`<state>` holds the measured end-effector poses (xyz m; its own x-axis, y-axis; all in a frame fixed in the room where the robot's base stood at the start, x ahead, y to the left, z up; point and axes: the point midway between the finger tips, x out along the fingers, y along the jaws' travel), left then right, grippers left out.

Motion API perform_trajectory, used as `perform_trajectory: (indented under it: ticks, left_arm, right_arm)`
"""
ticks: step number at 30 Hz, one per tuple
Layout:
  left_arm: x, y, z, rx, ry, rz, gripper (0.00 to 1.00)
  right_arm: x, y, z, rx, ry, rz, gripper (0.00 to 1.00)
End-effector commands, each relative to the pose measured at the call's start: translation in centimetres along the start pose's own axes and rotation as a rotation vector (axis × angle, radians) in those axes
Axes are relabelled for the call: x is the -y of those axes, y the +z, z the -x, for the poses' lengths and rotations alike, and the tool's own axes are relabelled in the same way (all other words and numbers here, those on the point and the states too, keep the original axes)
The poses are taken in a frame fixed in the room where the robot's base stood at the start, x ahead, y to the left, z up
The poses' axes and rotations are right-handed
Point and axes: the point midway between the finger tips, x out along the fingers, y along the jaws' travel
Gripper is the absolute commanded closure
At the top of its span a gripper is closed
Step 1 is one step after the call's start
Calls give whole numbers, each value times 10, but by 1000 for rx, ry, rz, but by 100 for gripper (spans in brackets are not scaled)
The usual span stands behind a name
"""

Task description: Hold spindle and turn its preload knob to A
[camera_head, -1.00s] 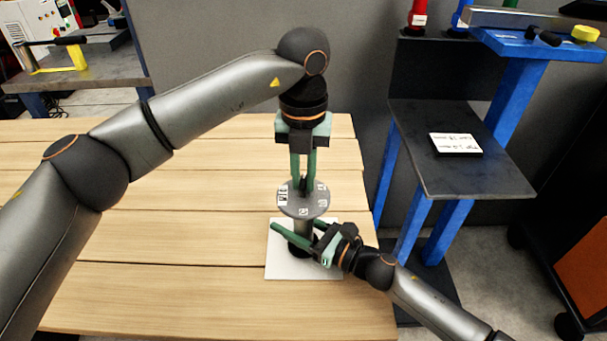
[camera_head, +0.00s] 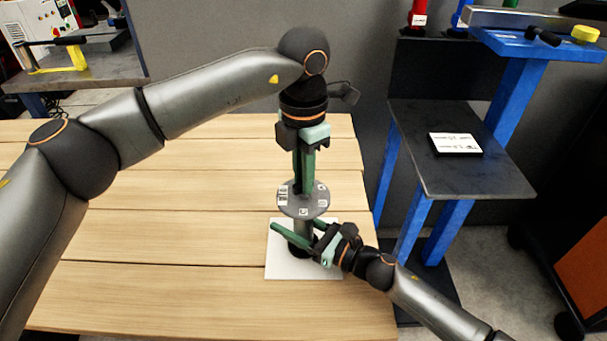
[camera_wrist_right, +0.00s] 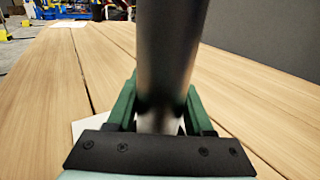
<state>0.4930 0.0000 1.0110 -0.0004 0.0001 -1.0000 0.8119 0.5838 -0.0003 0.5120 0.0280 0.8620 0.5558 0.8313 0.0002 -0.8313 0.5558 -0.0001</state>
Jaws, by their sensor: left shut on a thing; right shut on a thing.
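The spindle (camera_head: 302,228) stands upright on a white square plate (camera_head: 280,265), with a grey disc (camera_head: 292,205) carrying small white labels at its top. My right gripper (camera_head: 298,233) is shut on the spindle's shaft below the disc. In the right wrist view the shaft (camera_wrist_right: 172,60) rises between its green fingers (camera_wrist_right: 160,108). My left gripper (camera_head: 304,183) points down from above, shut on the preload knob at the middle of the disc. Its fingers hide most of the knob. The label letters are too small to read surely.
The wooden table (camera_head: 200,240) is clear to the left of the plate. A dark shelf (camera_head: 460,170) on blue legs, bearing a small labelled block (camera_head: 455,144), stands to the right. A grey wall is behind.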

Motion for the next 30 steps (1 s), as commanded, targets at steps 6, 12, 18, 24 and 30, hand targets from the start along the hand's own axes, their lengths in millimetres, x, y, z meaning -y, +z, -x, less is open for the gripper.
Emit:
perform_trajectory:
  ticks: [6,12,18,24,30]
  left_arm:
    - [-1,0,1,1,2,-73,100]
    - [-1,0,1,1,2,-98,100]
    - [-1,0,1,1,2,-101,100]
    - [-1,0,1,1,2,-100,81]
    - [-1,0,1,1,1,-100,58]
  right_arm:
    - [0,-1,0,-2,-1,0,100]
    - [0,-1,0,-2,-2,0,100]
    - [1,-1,0,-2,-2,0,100]
    - [1,-1,0,-2,-2,0,100]
    - [1,-1,0,-2,-2,0,100]
